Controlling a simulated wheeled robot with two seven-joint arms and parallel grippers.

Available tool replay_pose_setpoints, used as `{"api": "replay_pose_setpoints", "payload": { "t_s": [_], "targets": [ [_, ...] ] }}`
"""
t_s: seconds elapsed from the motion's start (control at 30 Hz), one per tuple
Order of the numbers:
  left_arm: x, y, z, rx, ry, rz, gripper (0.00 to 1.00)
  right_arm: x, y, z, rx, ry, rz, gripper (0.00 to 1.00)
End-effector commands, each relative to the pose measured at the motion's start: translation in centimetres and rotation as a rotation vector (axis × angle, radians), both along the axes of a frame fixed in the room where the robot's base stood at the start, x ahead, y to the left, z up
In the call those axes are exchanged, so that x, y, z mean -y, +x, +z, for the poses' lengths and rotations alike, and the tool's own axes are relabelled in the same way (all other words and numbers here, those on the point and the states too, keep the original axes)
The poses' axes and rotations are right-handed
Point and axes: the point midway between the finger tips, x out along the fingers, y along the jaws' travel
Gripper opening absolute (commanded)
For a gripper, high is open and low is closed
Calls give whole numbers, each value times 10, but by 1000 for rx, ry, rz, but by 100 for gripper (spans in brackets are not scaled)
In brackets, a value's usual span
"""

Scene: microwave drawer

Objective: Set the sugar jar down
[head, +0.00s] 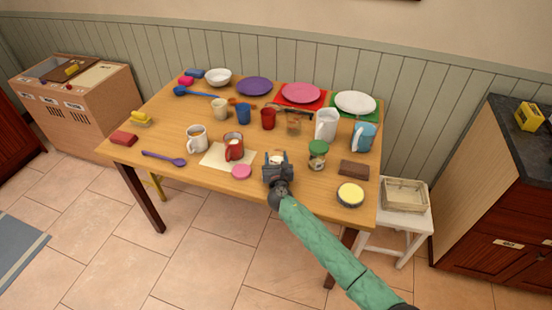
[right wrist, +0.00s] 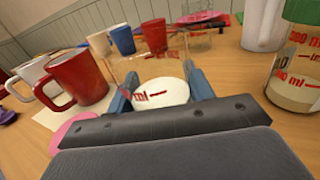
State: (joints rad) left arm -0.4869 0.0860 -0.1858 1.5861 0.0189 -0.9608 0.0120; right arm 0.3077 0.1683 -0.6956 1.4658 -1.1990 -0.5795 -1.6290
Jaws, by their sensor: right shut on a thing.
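The sugar jar (head: 277,158) is a clear glass with red markings and white contents low inside. In the right wrist view the jar (right wrist: 163,92) sits between the two blue fingers. My right gripper (head: 278,167) is shut on it at the front edge of the table (head: 210,181). The gripper hides much of the jar in the head view. I cannot tell whether its base touches the wood. My left gripper is not in view.
A pink disc (head: 241,172) and a red mug (head: 233,150) on a cream mat (head: 213,159) are left of the jar. Bare wood lies between the gripper and the tin.

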Motion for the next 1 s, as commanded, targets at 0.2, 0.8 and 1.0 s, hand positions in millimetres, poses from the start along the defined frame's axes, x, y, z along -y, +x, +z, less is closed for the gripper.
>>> {"api": "replay_pose_setpoints", "payload": {
  "t_s": [0.2, 0.8, 1.0],
  "targets": [
    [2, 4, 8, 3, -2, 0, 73, 0, 0, -1, 0, 0, 0, 74],
    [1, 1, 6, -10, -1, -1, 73, 3, -33, -2, -2, 0, 0, 74],
    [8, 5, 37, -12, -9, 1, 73, 6, -73, -3, -1, 0, 1, 74]
  ]
}}
